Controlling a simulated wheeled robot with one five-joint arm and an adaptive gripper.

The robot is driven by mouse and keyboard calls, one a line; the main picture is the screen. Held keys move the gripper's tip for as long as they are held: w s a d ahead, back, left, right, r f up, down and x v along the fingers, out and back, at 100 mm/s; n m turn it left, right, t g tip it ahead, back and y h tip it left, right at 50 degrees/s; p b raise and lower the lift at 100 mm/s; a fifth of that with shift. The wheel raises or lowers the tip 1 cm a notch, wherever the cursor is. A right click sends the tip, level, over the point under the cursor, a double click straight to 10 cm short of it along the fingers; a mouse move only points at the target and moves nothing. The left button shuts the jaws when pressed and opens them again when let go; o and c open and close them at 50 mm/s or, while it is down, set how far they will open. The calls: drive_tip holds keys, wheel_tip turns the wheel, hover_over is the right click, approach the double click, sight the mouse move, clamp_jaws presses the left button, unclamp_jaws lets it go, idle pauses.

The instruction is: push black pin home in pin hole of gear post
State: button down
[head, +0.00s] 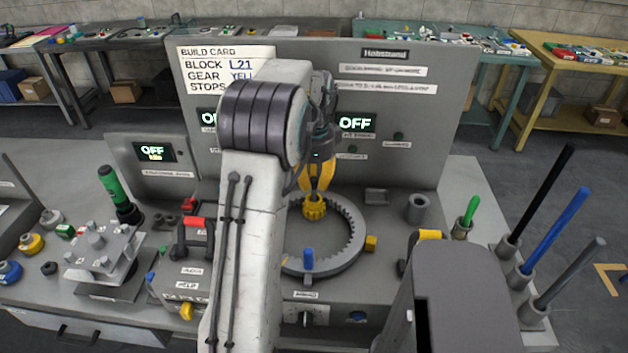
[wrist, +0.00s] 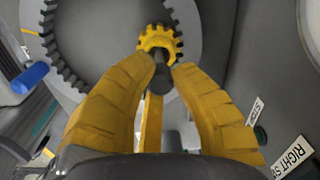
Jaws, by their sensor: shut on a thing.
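My gripper (head: 318,190) has yellow fingers and points down over the yellow gear (head: 314,211), which sits inside a grey toothed ring (head: 355,215). In the wrist view my gripper (wrist: 165,68) is shut on the black pin (wrist: 159,77), a dark cylinder between the fingertips. The pin's far end lies over the middle of the yellow gear (wrist: 155,40). The gear post and its pin hole are hidden behind the pin and fingers. I cannot tell how deep the pin is.
A blue peg (head: 308,258) and a yellow block (head: 371,243) are at the ring's edge. A grey cup (head: 418,208) stands right of the ring. A grey panel (head: 400,90) rises behind. Coloured rods (head: 560,225) stand at the right. A clamp fixture (head: 100,250) is at the left.

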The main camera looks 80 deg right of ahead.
drive_tip(key=shift+f+b, duration=1.2)
drive_tip(key=shift+f, duration=0.6)
idle(0.5)
drive_tip(key=c, duration=1.1)
unclamp_jaws()
drive_tip(key=shift+c, duration=0.2)
drive_tip(key=shift+r, duration=0.1)
wheel_tip(320, 180, up, 12)
drive_tip(key=shift+a+f, duration=0.1)
